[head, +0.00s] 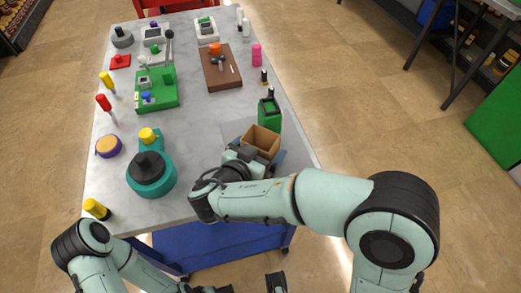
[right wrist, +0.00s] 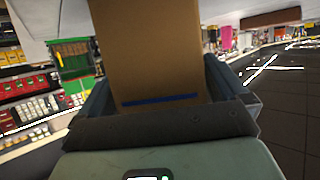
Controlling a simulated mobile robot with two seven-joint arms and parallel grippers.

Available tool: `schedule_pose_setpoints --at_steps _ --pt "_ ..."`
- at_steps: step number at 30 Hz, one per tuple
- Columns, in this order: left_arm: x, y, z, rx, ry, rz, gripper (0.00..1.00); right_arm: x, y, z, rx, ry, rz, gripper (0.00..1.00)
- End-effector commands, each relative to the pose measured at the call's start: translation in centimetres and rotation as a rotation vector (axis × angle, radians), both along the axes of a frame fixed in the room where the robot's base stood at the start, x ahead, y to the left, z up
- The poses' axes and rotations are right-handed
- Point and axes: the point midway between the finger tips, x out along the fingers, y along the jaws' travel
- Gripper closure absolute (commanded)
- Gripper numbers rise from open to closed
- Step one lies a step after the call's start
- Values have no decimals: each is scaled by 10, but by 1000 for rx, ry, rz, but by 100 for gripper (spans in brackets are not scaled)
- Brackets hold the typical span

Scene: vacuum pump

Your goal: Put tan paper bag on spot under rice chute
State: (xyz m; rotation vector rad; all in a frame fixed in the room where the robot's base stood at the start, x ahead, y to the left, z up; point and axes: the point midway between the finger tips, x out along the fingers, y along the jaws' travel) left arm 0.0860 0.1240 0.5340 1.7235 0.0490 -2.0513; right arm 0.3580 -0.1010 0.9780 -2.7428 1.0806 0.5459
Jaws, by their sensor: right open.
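The tan paper bag (head: 264,137) stands upright with its open top up, near the right edge of the grey table. My right gripper (head: 260,156) is at the bag, with its fingers open on either side. In the right wrist view the bag (right wrist: 150,55) rises between the two dark fingers, with a blue stripe low on its face. I cannot tell whether the fingers touch it. The bag's base is hidden by my gripper in the head view. I cannot make out a rice chute or its spot. My left gripper (head: 250,286) shows only partly at the bottom edge.
A green container (head: 269,112) stands just behind the bag. A teal round device (head: 151,174) with a black knob stands to the left. A green board (head: 157,90) and a brown board (head: 221,67) lie farther back. The table's middle (head: 195,130) is clear.

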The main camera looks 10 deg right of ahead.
Motion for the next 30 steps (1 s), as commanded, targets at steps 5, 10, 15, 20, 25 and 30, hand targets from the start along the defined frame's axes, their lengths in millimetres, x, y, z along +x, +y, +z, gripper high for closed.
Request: schedule_pose_setpoints --at_steps 5,10,15,20,25,30 --pt "0 0 0 0 0 0 57 0 0 0 0 0 0 16" --pt "0 0 0 0 1 0 57 0 0 0 0 0 0 46" --pt "0 0 0 0 1 0 57 0 0 0 0 0 0 50" --pt "0 0 0 0 1 0 57 0 0 5 1 -3 -1 50" --pt "0 0 1 0 1 0 57 0 1 22 3 -4 0 50" --pt "-1 0 2 -1 3 -1 57 0 1 53 5 -6 -1 50"
